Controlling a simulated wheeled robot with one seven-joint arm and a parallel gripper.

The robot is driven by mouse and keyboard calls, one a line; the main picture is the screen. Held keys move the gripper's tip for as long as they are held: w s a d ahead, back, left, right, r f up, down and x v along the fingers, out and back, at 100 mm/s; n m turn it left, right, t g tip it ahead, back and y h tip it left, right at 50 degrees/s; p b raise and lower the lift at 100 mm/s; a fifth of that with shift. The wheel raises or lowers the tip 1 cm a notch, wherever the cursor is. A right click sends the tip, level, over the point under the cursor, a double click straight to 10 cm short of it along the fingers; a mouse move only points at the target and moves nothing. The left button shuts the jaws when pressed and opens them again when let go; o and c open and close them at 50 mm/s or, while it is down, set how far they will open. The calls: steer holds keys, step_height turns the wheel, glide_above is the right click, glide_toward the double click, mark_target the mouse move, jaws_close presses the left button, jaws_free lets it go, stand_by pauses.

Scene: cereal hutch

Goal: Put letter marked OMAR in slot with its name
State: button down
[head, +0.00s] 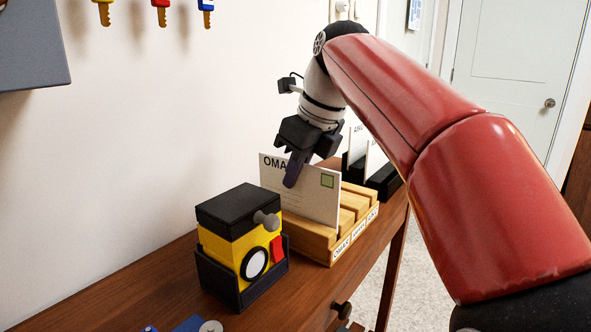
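The letter marked "OMA", with its last character covered or unclear (310,199), is a white upright card with a green stamp. It stands at the front slot of the wooden letter rack (318,245), whose front label reads OMAR. Its lower edge meets the rack, but I cannot tell how deep it sits. My gripper (296,170) is at the letter's top edge, pointing down. The other finger is mostly hidden behind, so the grip is unclear.
A yellow and black box-like device (232,236) in a dark holder stands close to the left of the rack. Behind the rack is a black holder (384,180) with other white cards. Keys (161,12) hang on the wall. The wooden table (165,275) has bare space at left.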

steer(key=shift+f+b, duration=0.3)
steer(key=shift+f, duration=0.45)
stand_by(0.4)
steer(key=c, duration=1.1)
jaws_free()
steer(key=shift+r, duration=0.15)
step_height(320, 180, up, 3)
steer(key=p, duration=0.3)
steer(key=shift+r, duration=0.9)
steer(key=shift+s, duration=0.1)
